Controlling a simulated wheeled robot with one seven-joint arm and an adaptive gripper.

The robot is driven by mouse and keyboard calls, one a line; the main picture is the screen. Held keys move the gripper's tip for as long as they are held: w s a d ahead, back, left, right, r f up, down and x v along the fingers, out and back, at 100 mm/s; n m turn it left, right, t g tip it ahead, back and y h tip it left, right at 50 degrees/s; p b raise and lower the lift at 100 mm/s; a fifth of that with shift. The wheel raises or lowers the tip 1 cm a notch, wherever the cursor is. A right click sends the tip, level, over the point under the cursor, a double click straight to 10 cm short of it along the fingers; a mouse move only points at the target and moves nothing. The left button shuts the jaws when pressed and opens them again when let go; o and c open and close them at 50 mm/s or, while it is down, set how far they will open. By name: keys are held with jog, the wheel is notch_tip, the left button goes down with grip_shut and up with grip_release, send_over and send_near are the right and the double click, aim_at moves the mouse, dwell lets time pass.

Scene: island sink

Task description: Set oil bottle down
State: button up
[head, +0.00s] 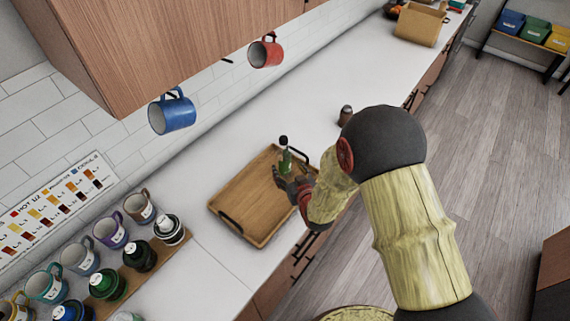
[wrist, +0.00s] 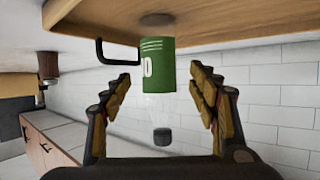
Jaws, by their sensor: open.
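The oil bottle (head: 285,159), green with a dark cap, stands upright on the wooden tray (head: 237,222), near its far right end. In the wrist view, which is upside down, the bottle (wrist: 160,72) shows its green label and black cap, with its base against the tray (wrist: 220,22). My gripper (head: 287,180) is at the bottle's near side in the head view. In the wrist view its fingers (wrist: 161,82) are spread apart on both sides of the bottle, with gaps visible. The fingers partly hide the bottle's lower part in the head view.
A dark-topped shaker (head: 345,115) stands on the counter beyond the tray. Blue (head: 172,112) and red (head: 265,51) mugs hang under the cabinet. Several mugs and lidded jars (head: 138,255) stand at the lower left. The white counter (head: 240,120) behind the tray is clear.

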jog(key=v, duration=0.5)
jog(key=shift+s+d+r, duration=0.15)
jog(key=shift+s, duration=0.1)
jog(key=s+d+r+m+g+h, duration=0.1)
jog(key=s+d+r, duration=0.1)
jog(key=d+r, duration=0.45)
jog(key=s+d+r+m+g+h, duration=0.1)
jog(key=s+d+r+g+h, duration=0.15)
jog(key=r, duration=0.75)
jog(key=s+d+r+g, duration=0.1)
jog(key=s+d+r, duration=0.1)
jog(key=s, duration=0.5)
jog(key=s+d+r+m+g, duration=0.1)
jog(key=s+r, duration=0.3)
jog(key=s, duration=0.4)
jog(key=s+d+r+g, duration=0.1)
jog(key=s+d+r, duration=0.3)
jog(key=s, duration=0.4)
jog(key=shift+m+g+h, duration=0.3)
jog(key=shift+g+h, duration=0.05)
jog(key=shift+s, duration=0.1)
